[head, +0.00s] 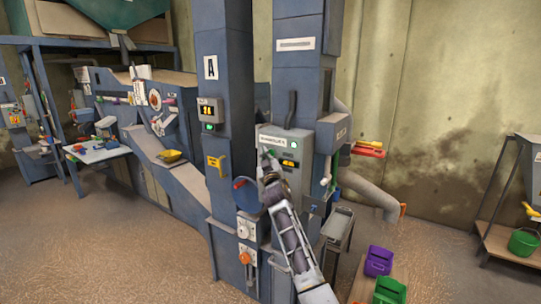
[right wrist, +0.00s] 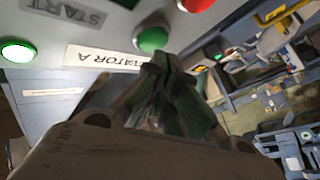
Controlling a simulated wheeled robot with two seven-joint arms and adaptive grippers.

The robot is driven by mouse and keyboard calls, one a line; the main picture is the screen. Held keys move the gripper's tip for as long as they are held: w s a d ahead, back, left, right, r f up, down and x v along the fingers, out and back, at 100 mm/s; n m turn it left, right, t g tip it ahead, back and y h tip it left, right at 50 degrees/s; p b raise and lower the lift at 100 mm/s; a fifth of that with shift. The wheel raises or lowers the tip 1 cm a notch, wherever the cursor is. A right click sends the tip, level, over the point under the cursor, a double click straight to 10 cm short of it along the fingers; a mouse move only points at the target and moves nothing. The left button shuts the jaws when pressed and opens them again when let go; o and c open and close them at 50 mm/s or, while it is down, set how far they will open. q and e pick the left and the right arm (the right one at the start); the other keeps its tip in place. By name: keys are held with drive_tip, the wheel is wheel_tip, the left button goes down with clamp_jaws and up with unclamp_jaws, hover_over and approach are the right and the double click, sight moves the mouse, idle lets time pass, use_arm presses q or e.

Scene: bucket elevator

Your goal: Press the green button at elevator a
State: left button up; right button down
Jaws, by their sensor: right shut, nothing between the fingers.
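The grey control box (head: 298,180) is on the front of the right-hand blue column of the elevator marked A. It has a label strip, a lit green lamp (head: 294,144) and an amber display (head: 290,163). My right gripper (head: 268,158) is at the box's left side, shut and empty. In the right wrist view, the fingertips (right wrist: 165,68) are just below a round green button (right wrist: 152,40), very close; I cannot tell if they touch. The lit green lamp also shows there (right wrist: 18,50).
A red button (right wrist: 195,4) is close beside the green one. The left column (head: 212,170) carries an "A" sign and a small display (head: 207,110). A blue round wheel (head: 247,194) is left of my arm. Purple (head: 378,261) and green (head: 389,291) bins stand at lower right.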

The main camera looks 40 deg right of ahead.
drive_tip(key=shift+s+a, duration=0.1)
drive_tip(key=shift+a, duration=0.25)
drive_tip(key=shift+s+a+b, duration=0.1)
drive_tip(key=shift+s+a, duration=0.2)
drive_tip(key=shift+a, duration=0.45)
drive_tip(key=shift+s+a+b, duration=0.1)
drive_tip(key=shift+s+a, duration=0.2)
drive_tip(key=shift+a, duration=0.4)
drive_tip(key=shift+s+a+b, duration=0.1)
drive_tip(key=shift+s+a, duration=0.2)
drive_tip(key=shift+a, duration=0.45)
drive_tip(key=shift+r, duration=0.1)
